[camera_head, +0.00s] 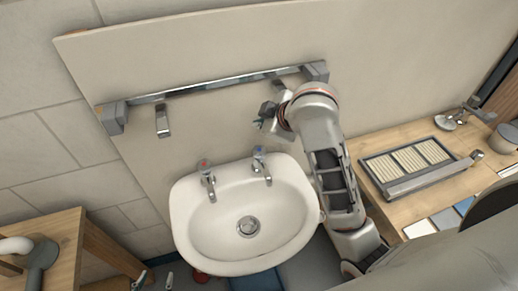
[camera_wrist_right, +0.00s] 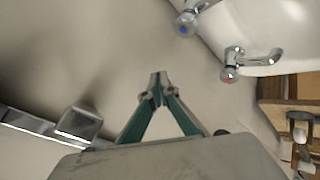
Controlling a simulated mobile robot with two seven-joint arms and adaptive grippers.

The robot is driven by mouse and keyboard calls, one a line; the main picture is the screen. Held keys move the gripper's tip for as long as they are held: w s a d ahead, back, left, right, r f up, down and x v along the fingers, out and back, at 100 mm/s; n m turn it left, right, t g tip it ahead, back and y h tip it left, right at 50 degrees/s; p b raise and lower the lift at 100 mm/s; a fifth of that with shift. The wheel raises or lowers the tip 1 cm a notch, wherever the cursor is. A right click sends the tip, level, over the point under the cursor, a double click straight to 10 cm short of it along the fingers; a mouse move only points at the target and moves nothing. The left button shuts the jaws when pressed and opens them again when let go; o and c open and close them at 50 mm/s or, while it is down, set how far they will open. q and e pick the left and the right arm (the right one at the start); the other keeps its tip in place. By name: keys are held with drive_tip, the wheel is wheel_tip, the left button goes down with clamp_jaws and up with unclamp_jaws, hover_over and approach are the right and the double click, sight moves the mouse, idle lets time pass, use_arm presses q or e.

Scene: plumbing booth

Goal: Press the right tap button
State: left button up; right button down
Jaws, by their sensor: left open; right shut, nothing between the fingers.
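The white basin (camera_head: 190,232) carries two chrome taps. The right tap (camera_head: 260,166) has a blue-marked button on top, and the left tap (camera_head: 207,180) has a red-marked one. In the right wrist view the blue-marked tap (camera_wrist_right: 187,22) is at the top, and the red-marked tap (camera_wrist_right: 232,70) is lower and to the right. My right gripper (camera_head: 262,117) is in front of the wall panel, above the right tap in the picture and apart from it. In the wrist view its fingertips (camera_wrist_right: 157,80) are together and empty. My left gripper is not in view.
A metal rail (camera_head: 215,84) with grey end brackets runs along the panel above the basin. A wooden bench (camera_head: 385,148) on the right bears a tray with ribbed inserts (camera_head: 363,167). Another wooden table (camera_head: 66,228) stands at the lower left.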

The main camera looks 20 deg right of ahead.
hover_over(260, 152)
wheel_tip(260, 152, down, 7)
drive_tip(key=shift+w+d+r+b, duration=0.1)
drive_tip(key=shift+r+b, duration=0.1)
drive_tip(key=shift+b, duration=0.1)
drive_tip(key=shift+f, duration=0.4)
use_arm(q)
drive_tip(key=shift+w+d+r, duration=0.1)
drive_tip(key=shift+w+r, duration=0.15)
drive_tip(key=shift+w, duration=0.15)
use_arm(e)
drive_tip(key=shift+f, duration=0.1)
use_arm(q)
drive_tip(key=shift+d+f, duration=0.1)
idle(0.5)
drive_tip(key=shift+r+p, duration=0.3)
drive_tip(key=shift+r, duration=0.25)
use_arm(e)
drive_tip(key=shift+f, duration=0.45)
